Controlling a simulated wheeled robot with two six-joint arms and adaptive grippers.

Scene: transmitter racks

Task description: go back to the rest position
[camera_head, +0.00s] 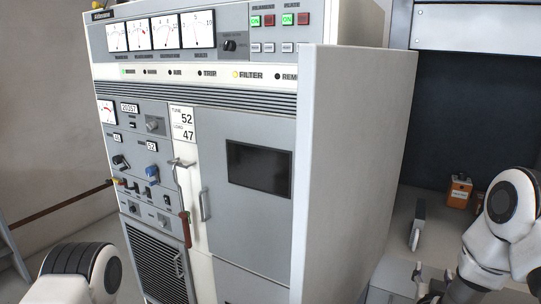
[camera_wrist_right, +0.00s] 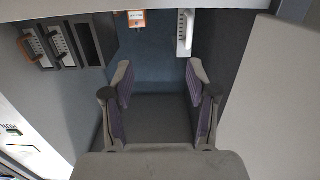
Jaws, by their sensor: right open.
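My right gripper (camera_wrist_right: 159,88) is open in the right wrist view, with nothing between its two fingers. In the head view, my right arm comes in at the right edge and the right gripper (camera_head: 428,284) shows small at the bottom, over the grey surface right of the cabinet. A white rounded part of my left arm (camera_head: 80,272) shows at the lower left. The left gripper is not in view. The grey transmitter cabinet (camera_head: 345,160) stands in the middle, apart from the left arm in the picture.
An orange box (camera_head: 459,192) and a pale upright handled piece (camera_head: 417,225) stand on the right-hand surface. The wrist view shows slots with two handled modules (camera_wrist_right: 62,48) and a dark empty slot (camera_wrist_right: 89,42). A red-gripped lever (camera_head: 185,230) hangs on the cabinet front.

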